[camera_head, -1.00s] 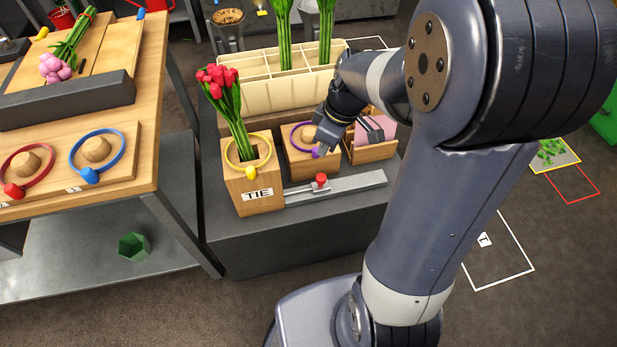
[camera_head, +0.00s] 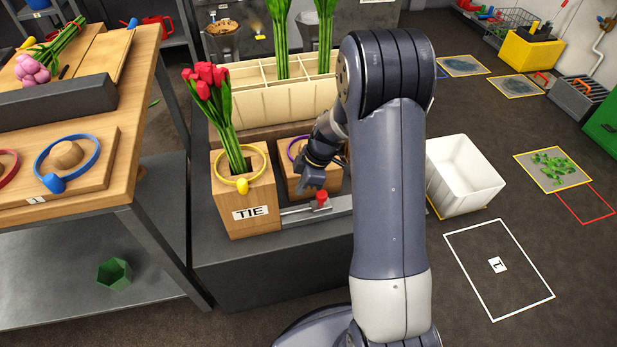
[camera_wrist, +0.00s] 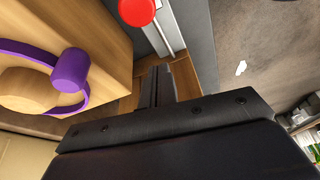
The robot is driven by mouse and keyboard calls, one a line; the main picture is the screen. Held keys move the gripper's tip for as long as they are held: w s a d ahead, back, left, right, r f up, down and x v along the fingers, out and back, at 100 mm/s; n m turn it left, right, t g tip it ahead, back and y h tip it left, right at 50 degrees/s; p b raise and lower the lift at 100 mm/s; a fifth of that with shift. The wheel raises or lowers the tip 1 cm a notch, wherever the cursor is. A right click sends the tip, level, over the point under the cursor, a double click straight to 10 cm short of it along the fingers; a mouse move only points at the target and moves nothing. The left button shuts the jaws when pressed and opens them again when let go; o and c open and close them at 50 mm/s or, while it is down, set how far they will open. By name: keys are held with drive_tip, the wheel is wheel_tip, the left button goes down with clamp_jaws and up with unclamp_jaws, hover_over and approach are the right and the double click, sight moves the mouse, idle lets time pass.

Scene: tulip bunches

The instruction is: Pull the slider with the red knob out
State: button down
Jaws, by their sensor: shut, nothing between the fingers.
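The red knob (camera_head: 322,198) stands on the slider rail (camera_head: 338,208), a grey metal strip on the dark bench in front of the wooden blocks. The rail's right end is hidden behind my arm. My gripper (camera_head: 316,180) is shut and empty, just behind and above the knob. In the wrist view the red knob (camera_wrist: 137,10) is at the top edge, beyond the shut fingertips (camera_wrist: 157,68) and apart from them. A wooden TIE block (camera_head: 245,195) holding red tulips (camera_head: 212,85) stands at the rail's left end.
A block with a purple ring (camera_wrist: 68,70) lies close beside my fingers. A yellow ring (camera_head: 242,185) lies on the TIE block. A cream divided box (camera_head: 275,103) stands behind. A white bin (camera_head: 463,178) is right of my arm.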

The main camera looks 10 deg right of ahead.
drive_tip(key=shift+x, duration=1.2)
drive_tip(key=shift+d+f, duration=0.25)
drive_tip(key=shift+d, duration=0.05)
drive_tip(key=shift+s+d+b, duration=0.15)
drive_tip(key=shift+s+d, duration=0.05)
drive_tip(key=shift+d, duration=0.65)
drive_tip(key=shift+s+d+b, duration=0.15)
drive_tip(key=shift+d, duration=0.65)
drive_tip(key=shift+r, duration=0.1)
drive_tip(key=shift+d, duration=0.1)
drive_tip(key=d+b, duration=0.3)
drive_tip(key=d, duration=1.3)
drive_tip(key=shift+d+b, duration=0.3)
drive_tip(key=shift+w, duration=0.1)
